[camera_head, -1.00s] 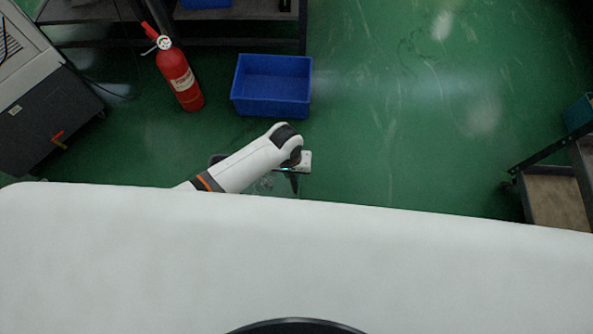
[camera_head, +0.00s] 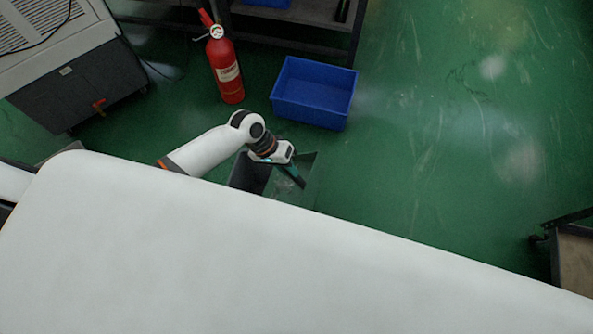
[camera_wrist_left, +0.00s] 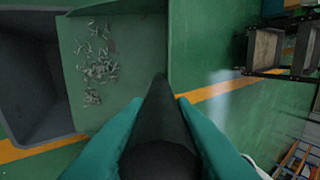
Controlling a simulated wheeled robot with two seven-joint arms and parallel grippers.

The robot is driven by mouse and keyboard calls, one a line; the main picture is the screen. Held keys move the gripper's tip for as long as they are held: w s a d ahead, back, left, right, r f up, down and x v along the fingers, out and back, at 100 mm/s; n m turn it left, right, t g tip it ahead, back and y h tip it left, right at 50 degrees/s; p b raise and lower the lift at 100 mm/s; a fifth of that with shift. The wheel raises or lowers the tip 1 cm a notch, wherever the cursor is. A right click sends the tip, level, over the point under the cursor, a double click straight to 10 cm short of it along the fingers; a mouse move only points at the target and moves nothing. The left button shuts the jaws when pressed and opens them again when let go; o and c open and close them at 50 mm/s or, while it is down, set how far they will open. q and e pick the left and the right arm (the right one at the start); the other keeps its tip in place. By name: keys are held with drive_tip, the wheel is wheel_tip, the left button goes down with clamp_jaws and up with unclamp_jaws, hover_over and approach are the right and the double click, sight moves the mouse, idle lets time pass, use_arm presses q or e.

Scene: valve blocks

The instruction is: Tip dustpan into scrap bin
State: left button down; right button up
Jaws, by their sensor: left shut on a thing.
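The dustpan is a green pan (camera_wrist_left: 140,45) with a dark handle (camera_wrist_left: 160,125). Small grey metal scraps (camera_wrist_left: 97,70) lie on it in the left wrist view. My left gripper (camera_wrist_left: 160,100) is shut on the handle, teal fingers on both sides. In the head view this gripper (camera_head: 296,177) and the pan (camera_head: 309,168) are past the edge of my white body. A dark grey open bin (camera_wrist_left: 38,75), apparently the scrap bin, is beside the pan's left edge; part of it (camera_head: 244,172) shows in the head view. My right gripper is not in view.
A blue crate (camera_head: 315,93) stands on the green floor beyond my left gripper. A red fire extinguisher (camera_head: 226,72) and a grey machine (camera_head: 80,83) stand at the left. A cart (camera_head: 573,255) is at the right edge. Floor right of the crate is clear.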

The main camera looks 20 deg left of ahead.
use_arm(q)
drive_tip(key=shift+a+h+b, duration=0.3)
drive_tip(key=shift+a+h, duration=0.1)
drive_tip(key=shift+a, duration=0.5)
drive_tip(key=shift+w+a+r+h+b, duration=0.1)
drive_tip(key=shift+a+r+h+b, duration=0.15)
drive_tip(key=shift+a+h+b, duration=0.85)
drive_tip(key=shift+w+a+r+h+b, duration=0.1)
drive_tip(key=shift+a+r+h+b, duration=0.35)
drive_tip(key=shift+a, duration=1.25)
drive_tip(key=shift+f, duration=0.25)
wheel_tip(320, 180, up, 8)
drive_tip(key=y+p, duration=0.9)
drive_tip(key=p, duration=1.1)
drive_tip(key=shift+y, duration=0.25)
